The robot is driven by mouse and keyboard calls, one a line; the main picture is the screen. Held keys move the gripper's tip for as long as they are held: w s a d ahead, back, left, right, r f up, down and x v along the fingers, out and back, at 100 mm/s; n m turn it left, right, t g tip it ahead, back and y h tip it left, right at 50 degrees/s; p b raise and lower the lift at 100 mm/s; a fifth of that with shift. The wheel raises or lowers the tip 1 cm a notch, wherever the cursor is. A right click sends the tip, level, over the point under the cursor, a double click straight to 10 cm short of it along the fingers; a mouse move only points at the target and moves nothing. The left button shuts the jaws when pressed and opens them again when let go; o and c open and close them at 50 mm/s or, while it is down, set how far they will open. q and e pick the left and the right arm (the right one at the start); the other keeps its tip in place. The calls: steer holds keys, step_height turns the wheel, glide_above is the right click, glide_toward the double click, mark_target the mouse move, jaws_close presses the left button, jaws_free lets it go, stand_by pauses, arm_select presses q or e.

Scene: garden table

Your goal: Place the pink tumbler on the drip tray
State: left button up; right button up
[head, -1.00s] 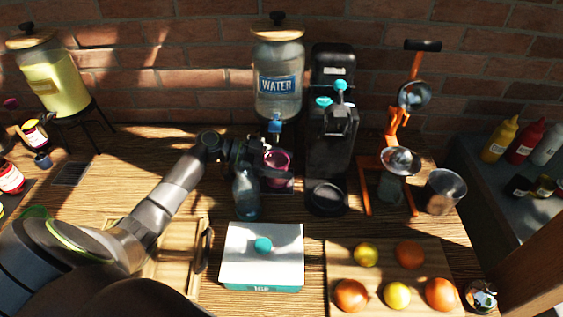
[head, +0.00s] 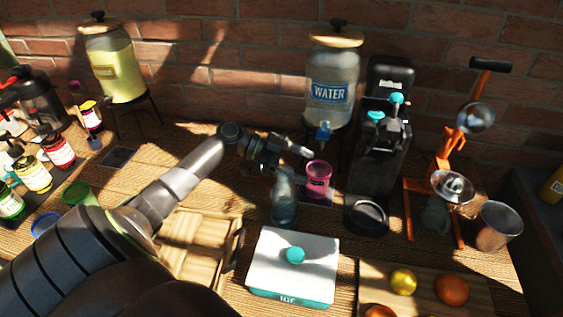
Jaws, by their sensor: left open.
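The pink tumbler (head: 318,180) stands upright below the tap of the water dispenser (head: 331,92). A dark, flat drip tray (head: 327,196) shows partly at its base, and the tumbler appears to rest on it. My left gripper (head: 298,160) is open and empty, just left of the tumbler, with a small gap visible between them. A clear bluish bottle (head: 284,197) stands in front of the gripper and left of the tumbler. My right gripper is not in view.
A black machine (head: 382,140) stands close right of the tumbler, with an orange press (head: 455,150) beyond it. A white ice box (head: 294,270) and a wooden tray (head: 190,245) lie in front. Another dark tray (head: 118,157) lies by the yellow dispenser (head: 117,68).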

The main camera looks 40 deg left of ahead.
arm_select(q)
steer(key=b+v, duration=0.1)
steer(key=v, duration=0.3)
steer(key=shift+b+v, duration=0.35)
steer(key=shift+v, duration=0.5)
steer(key=shift+r, duration=0.1)
